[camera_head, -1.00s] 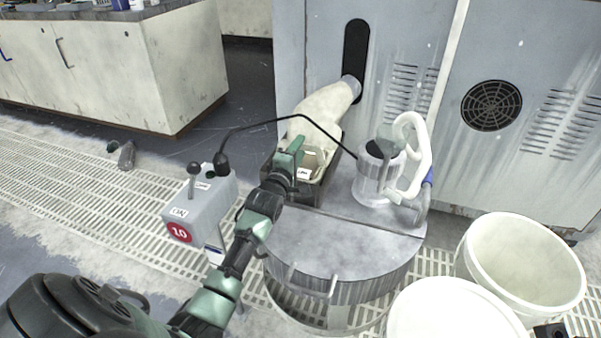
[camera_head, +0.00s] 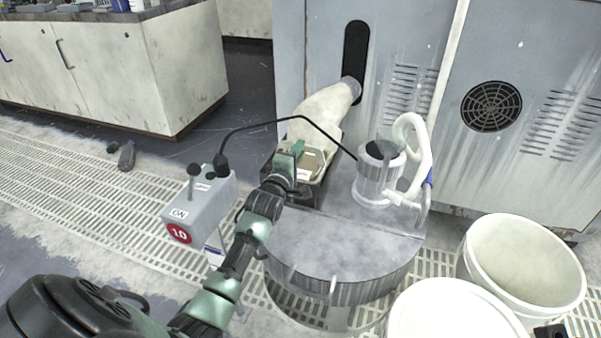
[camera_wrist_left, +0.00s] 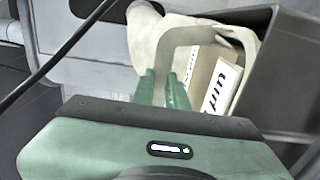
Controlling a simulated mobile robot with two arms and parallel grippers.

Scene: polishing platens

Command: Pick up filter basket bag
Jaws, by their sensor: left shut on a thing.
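The filter basket bag shows in the left wrist view as a pale cloth bag (camera_wrist_left: 148,36) with a beige arched handle (camera_wrist_left: 197,34) and a white label (camera_wrist_left: 221,86). It sits in a dark box (camera_wrist_left: 290,75). In the head view the label (camera_head: 304,175) shows inside the box (camera_head: 313,193), beside the machine. My left gripper (camera_head: 296,150) is at the box's left side. In the left wrist view its green fingers (camera_wrist_left: 162,88) are shut on the near end of the handle. The bag's lower part is hidden. My right gripper does not show.
A grey cylinder (camera_head: 375,180) stands on the round lid (camera_head: 335,250). A control box (camera_head: 203,205) and black cable (camera_head: 268,122) are near my left arm. A white bucket (camera_head: 520,265) stands right.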

